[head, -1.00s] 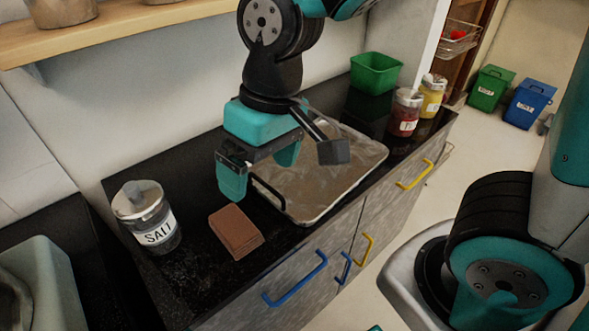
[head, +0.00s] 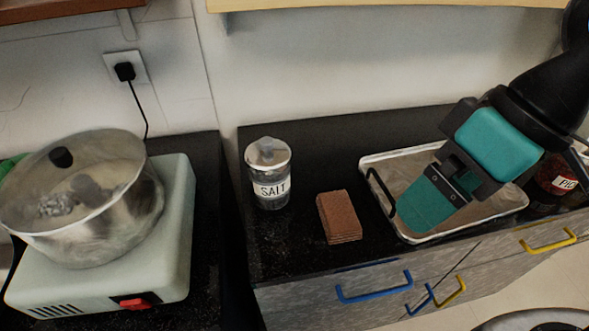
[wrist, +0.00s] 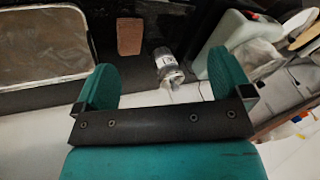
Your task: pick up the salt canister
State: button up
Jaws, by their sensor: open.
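The salt canister (head: 268,174) is a clear jar with a grey lid and a white SALT label. It stands upright on the black counter, left of a brown block, in the head view. In the wrist view the canister (wrist: 167,68) shows beyond and between the fingers. My gripper (head: 426,208) is over the metal tray in the head view, to the right of the canister and apart from it. In the wrist view my gripper (wrist: 166,88) has its two teal fingers spread with nothing between them.
The brown block (head: 339,217) lies between the canister and the metal tray (head: 480,222). A steel pot (head: 85,205) sits on a pale cooker (head: 175,235) at left. A jar (head: 556,180) stands at right. A wooden shelf (head: 390,4) hangs above. Counter around the canister is clear.

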aim_at(268, 160)
jog(key=z, duration=0.55)
jog(key=k, duration=1.25)
jog(key=u, duration=0.1)
jog(key=i, duration=0.6)
jog(key=u, duration=1.1)
jog(key=i, duration=0.55)
jog(key=u, duration=0.25)
